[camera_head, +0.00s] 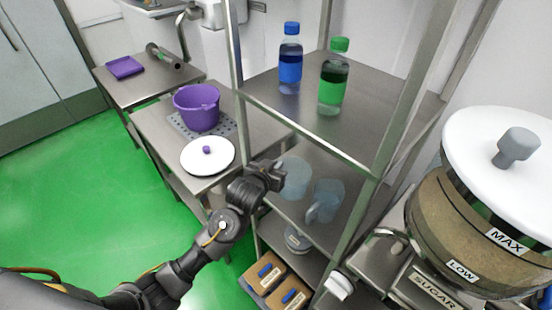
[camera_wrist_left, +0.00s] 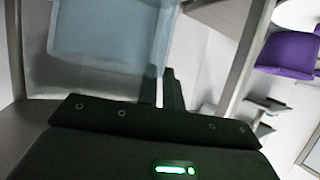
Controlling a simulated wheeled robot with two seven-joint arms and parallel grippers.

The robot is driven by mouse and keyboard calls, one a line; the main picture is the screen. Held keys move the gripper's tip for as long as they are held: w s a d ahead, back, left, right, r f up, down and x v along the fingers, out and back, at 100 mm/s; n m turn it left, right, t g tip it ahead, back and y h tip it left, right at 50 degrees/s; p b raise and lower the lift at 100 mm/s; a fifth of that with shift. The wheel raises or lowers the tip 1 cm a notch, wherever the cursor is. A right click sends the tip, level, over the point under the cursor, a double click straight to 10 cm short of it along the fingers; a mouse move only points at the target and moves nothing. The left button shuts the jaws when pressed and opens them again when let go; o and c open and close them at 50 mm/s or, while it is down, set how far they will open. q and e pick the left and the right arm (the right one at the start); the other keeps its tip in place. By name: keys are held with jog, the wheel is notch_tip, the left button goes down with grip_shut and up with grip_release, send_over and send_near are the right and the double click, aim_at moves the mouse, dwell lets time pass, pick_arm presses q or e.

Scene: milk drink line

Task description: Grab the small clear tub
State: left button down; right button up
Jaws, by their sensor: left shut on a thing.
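The small clear tub (camera_head: 296,176) is a pale bluish, see-through vessel at the middle shelf of the metal rack. In the left wrist view the tub (camera_wrist_left: 100,35) fills the upper left, right in front of the fingers. My left gripper (camera_head: 279,174) reaches in from the left and is shut on the tub's near side. In the left wrist view the fingers (camera_wrist_left: 172,90) lie at the tub's right edge. Whether the tub rests on the shelf or is slightly raised, I cannot tell. My right gripper is not in view.
A clear jug (camera_head: 325,203) stands just right of the tub. Blue (camera_head: 290,62) and green (camera_head: 333,80) bottles stand on the shelf above. A rack post (camera_head: 238,120) rises close left of the gripper. A purple bucket (camera_head: 197,108) and white lid (camera_head: 208,158) are on the left table.

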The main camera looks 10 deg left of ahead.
pick_arm(q)
jog(key=shift+s+d+r, duration=0.15)
jog(key=shift+s+r, duration=0.25)
jog(key=shift+s, duration=0.35)
jog(key=shift+s+d+r, duration=0.15)
jog(key=shift+s+r, duration=0.2)
jog(key=shift+s, duration=0.4)
jog(key=shift+s+d+r, duration=0.15)
jog(key=shift+s+r, duration=0.25)
jog(key=shift+s, duration=0.35)
